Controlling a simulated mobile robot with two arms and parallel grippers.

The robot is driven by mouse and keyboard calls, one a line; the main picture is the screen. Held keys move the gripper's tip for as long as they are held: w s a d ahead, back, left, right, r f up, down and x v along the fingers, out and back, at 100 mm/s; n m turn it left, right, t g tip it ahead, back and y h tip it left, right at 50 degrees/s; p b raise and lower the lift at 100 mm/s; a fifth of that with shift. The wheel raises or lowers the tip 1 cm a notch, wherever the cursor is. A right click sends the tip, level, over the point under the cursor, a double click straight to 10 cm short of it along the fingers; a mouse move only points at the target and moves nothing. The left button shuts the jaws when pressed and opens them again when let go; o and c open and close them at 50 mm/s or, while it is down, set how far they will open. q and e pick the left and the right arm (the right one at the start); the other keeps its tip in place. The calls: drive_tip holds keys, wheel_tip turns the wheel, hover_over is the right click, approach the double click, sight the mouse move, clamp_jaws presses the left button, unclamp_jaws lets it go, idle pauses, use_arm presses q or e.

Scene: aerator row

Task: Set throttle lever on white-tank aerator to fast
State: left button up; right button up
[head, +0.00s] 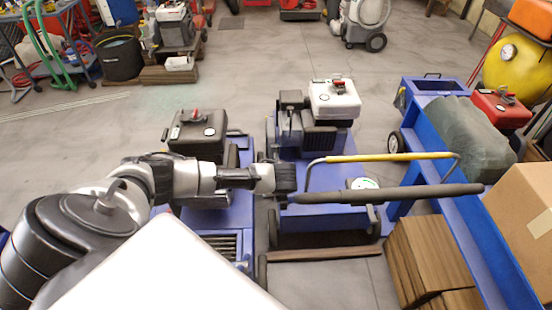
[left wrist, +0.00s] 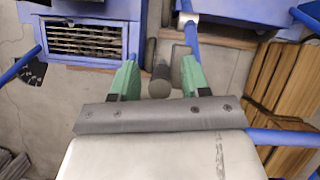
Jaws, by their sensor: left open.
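The white-tank aerator (head: 334,98) stands at the centre of the head view, with a blue deck, a black engine and a handlebar with a black grip (head: 390,194). A small white dial-like plate (head: 363,183) shows on it. My left gripper (head: 290,180) is beside the handlebar's left end. In the left wrist view its green fingers (left wrist: 158,78) are apart. A dark rod with a round knob (left wrist: 160,82) shows between them, not gripped; I cannot tell for sure that it is the throttle lever. The lever's setting cannot be read. My right gripper is not in view.
A black-tank aerator (head: 196,132) stands to the left, partly behind my left arm. A wooden strip (head: 325,254) lies on the floor.

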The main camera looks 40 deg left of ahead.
use_arm(q)
drive_tip(key=shift+r, duration=0.1)
drive_tip(key=p+v, duration=0.1)
drive_tip(key=v, duration=0.9)
drive_tip(key=shift+d+r, duration=0.2)
drive_tip(key=shift+s, duration=0.1)
